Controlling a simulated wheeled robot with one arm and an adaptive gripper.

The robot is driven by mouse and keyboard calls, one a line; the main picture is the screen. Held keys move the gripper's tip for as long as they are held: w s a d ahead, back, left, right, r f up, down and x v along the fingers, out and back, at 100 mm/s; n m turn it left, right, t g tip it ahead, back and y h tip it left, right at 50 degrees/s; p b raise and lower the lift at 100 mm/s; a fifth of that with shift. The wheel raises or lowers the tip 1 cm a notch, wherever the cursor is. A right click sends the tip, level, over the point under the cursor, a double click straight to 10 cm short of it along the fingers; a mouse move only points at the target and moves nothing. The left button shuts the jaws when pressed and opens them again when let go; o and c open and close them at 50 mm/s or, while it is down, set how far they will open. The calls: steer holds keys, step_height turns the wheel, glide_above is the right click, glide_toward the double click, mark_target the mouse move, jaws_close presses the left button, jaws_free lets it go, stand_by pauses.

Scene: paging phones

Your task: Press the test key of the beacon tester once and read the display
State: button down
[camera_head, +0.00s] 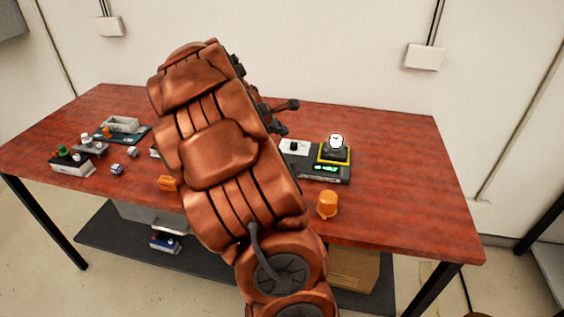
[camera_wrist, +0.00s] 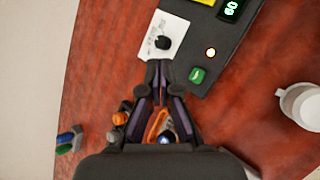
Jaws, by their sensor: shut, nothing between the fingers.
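The beacon tester (camera_head: 320,172) is a dark box on the right part of the table, with a lit green display and a yellow-edged pad carrying a white-topped device (camera_head: 337,144).
The white plate with a black knob (camera_wrist: 161,42) adjoins the tester. A pale cup-like object (camera_wrist: 302,104) stands to the right. In the head view an orange cylinder (camera_head: 327,204) stands near the front edge, and several small devices occupy the left. The table's right end is clear.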

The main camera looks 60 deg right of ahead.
stand_by(0.3)
step_height(320, 180, down, 7)
steer(key=b, duration=0.5)
steer(key=shift+r, duration=0.2)
steer(key=shift+f+b, duration=0.6)
steer(key=shift+f, duration=0.5)
steer(key=shift+f, duration=0.15)
steer(key=shift+f, duration=0.25)
stand_by(0.3)
steer(key=shift+f+b, duration=0.35)
steer(key=shift+f, duration=0.15)
stand_by(0.8)
steer(key=shift+r, duration=0.1)
steer(key=shift+r+p, duration=0.75)
steer(key=shift+r, duration=0.05)
